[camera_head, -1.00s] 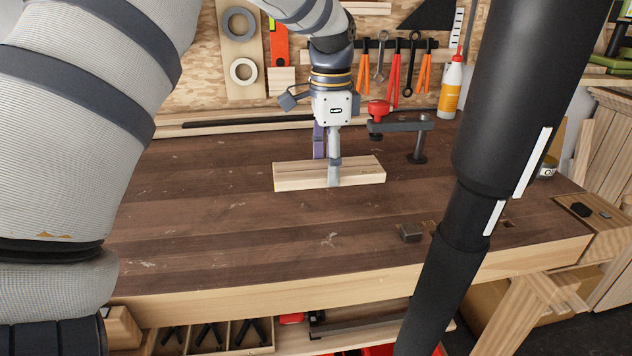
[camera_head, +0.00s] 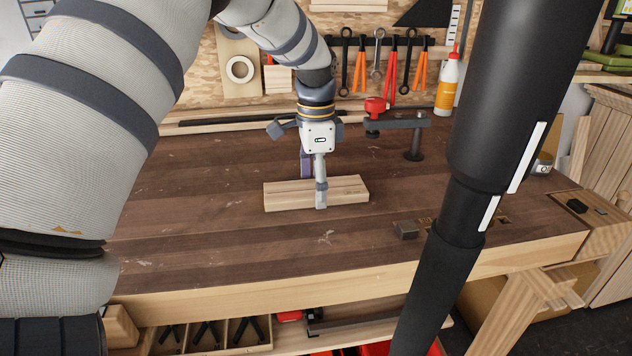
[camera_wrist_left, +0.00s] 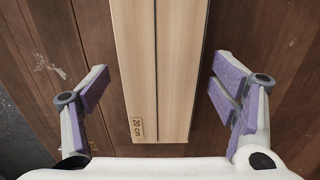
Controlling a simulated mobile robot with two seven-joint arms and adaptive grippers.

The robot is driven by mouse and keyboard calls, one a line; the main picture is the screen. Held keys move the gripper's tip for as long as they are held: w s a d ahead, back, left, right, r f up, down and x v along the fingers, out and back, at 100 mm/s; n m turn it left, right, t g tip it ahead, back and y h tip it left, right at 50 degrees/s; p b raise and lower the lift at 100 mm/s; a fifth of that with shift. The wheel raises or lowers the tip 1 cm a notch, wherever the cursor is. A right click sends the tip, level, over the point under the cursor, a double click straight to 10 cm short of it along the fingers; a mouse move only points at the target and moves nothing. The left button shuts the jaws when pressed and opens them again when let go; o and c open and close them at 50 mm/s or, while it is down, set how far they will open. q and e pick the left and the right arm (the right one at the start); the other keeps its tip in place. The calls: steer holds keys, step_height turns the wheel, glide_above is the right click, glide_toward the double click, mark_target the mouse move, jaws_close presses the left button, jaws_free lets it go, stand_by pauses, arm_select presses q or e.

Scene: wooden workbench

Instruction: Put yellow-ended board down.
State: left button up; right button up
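A pale wooden board (camera_head: 345,190) lies flat on the dark bench top, with a lengthwise seam along its upper face. In the left wrist view the board (camera_wrist_left: 172,70) runs up between the fingers, with a "20 cm" label at its near end. I see no yellow end; its far end is out of that view. My left gripper (camera_head: 313,190) is over the board's middle, one finger in front and one behind. In the wrist view the left gripper (camera_wrist_left: 160,95) is open, its purple pads apart from the board on both sides. My right gripper is not in view.
A red-knobbed clamp (camera_head: 400,123) stands behind and right of the board. A glue bottle (camera_head: 447,86) stands at the back. The bench (camera_head: 190,235) is clear to the left and in front of the board.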

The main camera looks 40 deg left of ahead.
arm_select(q)
step_height(320, 180, up, 12)
steer(key=shift+r, duration=0.15)
stand_by(0.6)
